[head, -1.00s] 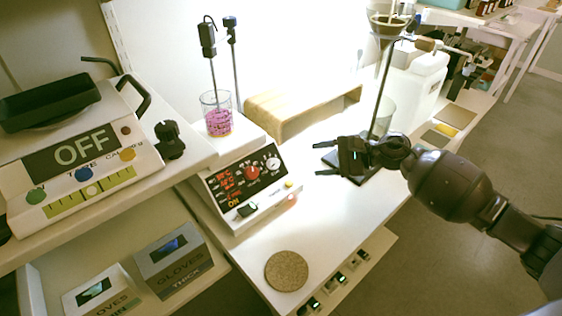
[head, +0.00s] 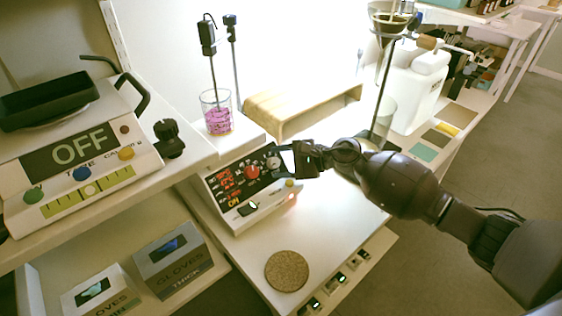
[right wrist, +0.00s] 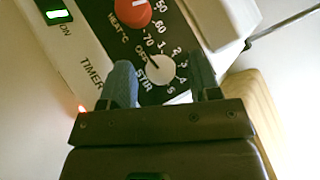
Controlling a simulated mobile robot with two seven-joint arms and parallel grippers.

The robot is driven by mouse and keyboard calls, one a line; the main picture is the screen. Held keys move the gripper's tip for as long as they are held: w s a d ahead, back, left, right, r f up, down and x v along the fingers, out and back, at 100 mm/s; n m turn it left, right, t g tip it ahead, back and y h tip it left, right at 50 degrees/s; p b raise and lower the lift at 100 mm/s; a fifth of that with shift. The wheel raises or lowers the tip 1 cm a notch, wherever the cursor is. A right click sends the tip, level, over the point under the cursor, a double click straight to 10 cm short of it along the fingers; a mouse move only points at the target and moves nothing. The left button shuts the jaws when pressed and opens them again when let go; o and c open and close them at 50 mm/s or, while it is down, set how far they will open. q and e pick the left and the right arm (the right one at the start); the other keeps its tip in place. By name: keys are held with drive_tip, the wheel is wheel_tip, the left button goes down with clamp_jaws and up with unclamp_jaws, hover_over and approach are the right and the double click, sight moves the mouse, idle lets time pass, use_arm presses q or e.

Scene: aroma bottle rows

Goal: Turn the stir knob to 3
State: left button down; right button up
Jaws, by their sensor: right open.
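The stir knob (right wrist: 160,70) is a small white dial on the hotplate's black front panel. Its marker appears to point toward OFF, with the numbers 1 to 5 running around its right side. It also shows in the head view (head: 273,163). My right gripper (right wrist: 162,82) is open at the panel, with one finger left of the knob and one right of it. No clear contact with the knob shows. In the head view my right gripper (head: 287,161) reaches the panel from the right. My left gripper is not in view.
The red heat knob (right wrist: 130,11) sits beside the stir knob, with a green-lit ON switch (right wrist: 55,15) farther left. A beaker of pink liquid (head: 217,115) stands on the hotplate. A wooden stand (head: 300,105) is behind, and a cork mat (head: 287,271) lies in front.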

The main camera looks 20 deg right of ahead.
drive_tip(key=c, duration=0.9)
